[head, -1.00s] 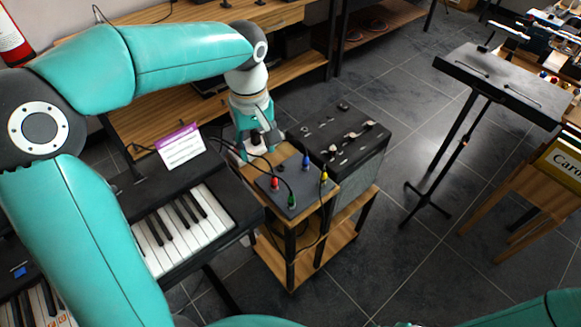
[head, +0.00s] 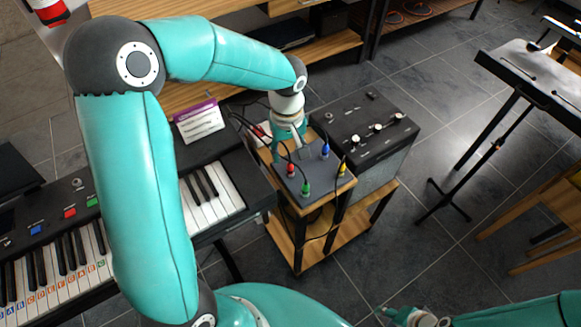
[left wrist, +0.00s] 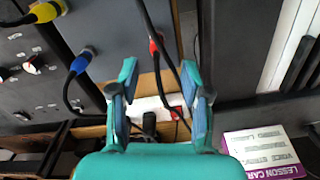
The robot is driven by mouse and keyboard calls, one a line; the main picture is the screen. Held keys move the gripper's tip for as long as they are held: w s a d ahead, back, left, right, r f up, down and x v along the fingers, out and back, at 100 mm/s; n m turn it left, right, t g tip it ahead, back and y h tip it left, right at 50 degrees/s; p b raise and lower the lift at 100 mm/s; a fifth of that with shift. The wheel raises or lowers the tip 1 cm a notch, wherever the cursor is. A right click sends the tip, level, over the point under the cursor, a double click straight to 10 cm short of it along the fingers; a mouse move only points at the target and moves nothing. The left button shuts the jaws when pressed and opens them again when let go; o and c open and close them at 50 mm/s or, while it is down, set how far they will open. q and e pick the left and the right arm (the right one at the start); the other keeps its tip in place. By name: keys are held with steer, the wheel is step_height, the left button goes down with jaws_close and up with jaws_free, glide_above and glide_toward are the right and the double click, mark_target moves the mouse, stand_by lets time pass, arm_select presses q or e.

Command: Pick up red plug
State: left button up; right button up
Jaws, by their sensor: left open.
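The red plug (head: 291,170) stands upright on the grey box (head: 318,185) with a black cable from it. In the left wrist view the red plug (left wrist: 156,43) appears beyond the fingertips, between their lines. My left gripper (left wrist: 159,73) is open and empty. In the head view my left gripper (head: 287,152) is low over the back of the box, near the red plug, its fingers partly hidden by the wrist. My right gripper (head: 415,317) is at the bottom edge, far from the plugs; its jaws are unclear.
Green (head: 306,187), blue (head: 325,150) and yellow (head: 342,168) plugs stand close by on the box, with looping cables. A black amplifier (head: 365,125) is to the right, a keyboard (head: 215,195) to the left. A white power strip (left wrist: 150,105) lies behind the box.

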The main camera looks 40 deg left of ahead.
mark_target(290, 163)
arm_select(q)
steer(key=f, duration=0.3)
steer(key=f+p, duration=0.1)
steer(key=shift+s+d+f, duration=0.1)
steer(key=shift+d+f, duration=0.15)
steer(key=shift+d, duration=0.15)
steer(key=shift+f, duration=0.5)
jaws_close()
